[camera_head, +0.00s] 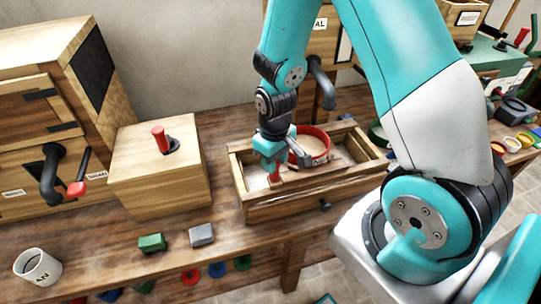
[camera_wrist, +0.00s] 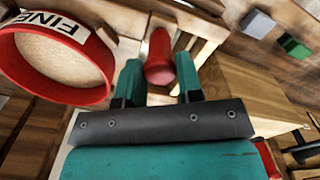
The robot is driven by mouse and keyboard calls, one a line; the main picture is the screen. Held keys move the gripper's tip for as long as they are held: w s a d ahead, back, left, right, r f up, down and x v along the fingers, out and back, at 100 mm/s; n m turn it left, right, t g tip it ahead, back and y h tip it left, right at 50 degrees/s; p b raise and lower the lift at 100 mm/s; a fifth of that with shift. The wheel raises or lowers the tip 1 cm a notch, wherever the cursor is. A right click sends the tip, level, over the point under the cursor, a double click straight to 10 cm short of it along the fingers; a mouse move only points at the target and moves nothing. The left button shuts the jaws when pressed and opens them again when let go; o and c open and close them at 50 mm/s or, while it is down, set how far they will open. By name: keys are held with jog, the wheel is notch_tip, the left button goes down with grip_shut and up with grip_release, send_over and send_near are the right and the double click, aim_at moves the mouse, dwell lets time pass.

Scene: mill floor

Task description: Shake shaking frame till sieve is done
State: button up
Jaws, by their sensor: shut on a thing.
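The wooden shaking frame (camera_head: 290,208) sits on the bench in the head view. A round sieve (camera_head: 316,142) with a red rim stands in it, and pale material shows inside. In the wrist view the sieve (camera_wrist: 62,92) is at the left, and its label reads "FINE". My gripper (camera_head: 274,166) is at the frame's left end, shut on a red upright handle (camera_wrist: 160,58). The handle (camera_head: 275,174) also shows below my gripper in the head view. My wrist and gripper hide part of the frame's left end.
A wooden box with a red knob (camera_head: 160,170) stands left of the frame. A green block (camera_head: 152,243) and a grey block (camera_head: 201,235) lie in front of it. A white mug (camera_head: 38,267) is at the front left.

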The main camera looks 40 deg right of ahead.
jog(key=shift+d, duration=0.3)
jog(key=shift+a, duration=0.15)
jog(key=w+a, duration=0.3)
jog(key=a, duration=0.6)
jog(key=shift+p, duration=0.35)
jog(key=s+d, duration=0.1)
jog(key=d, duration=0.2)
jog(key=s+d, duration=0.1)
jog(key=d, duration=0.2)
jog(key=s+d, duration=0.1)
jog(key=d, duration=0.2)
jog(key=shift+d, duration=0.15)
